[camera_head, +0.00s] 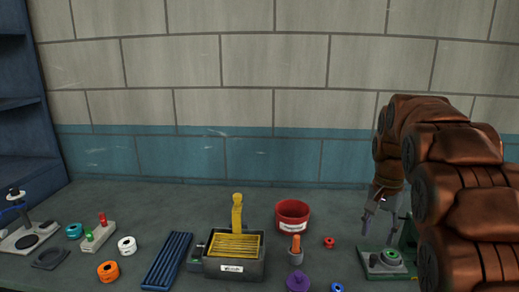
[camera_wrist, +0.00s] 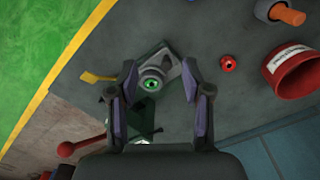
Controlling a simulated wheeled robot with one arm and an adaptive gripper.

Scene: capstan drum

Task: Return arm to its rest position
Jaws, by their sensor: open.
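My gripper (camera_head: 381,209) hangs at the right of the bench, pointing down, with its fingers apart and nothing between them. It also shows in the wrist view (camera_wrist: 163,88). Below it stands a small green-and-grey device (camera_head: 390,262) with a bright green ring on top; in the wrist view this device (camera_wrist: 158,72) lies between and beyond the fingertips. My brown padded arm fills the right side of the head view and hides part of the bench and of the device's green back part.
A red bucket (camera_head: 292,216), an orange-handled tool in a cup (camera_head: 296,254) and a red ring (camera_head: 329,242) stand left of the gripper. A black box with yellow slats (camera_head: 233,264) and a blue ribbed tray (camera_head: 167,261) lie farther left. A wall (camera_head: 250,150) rises behind.

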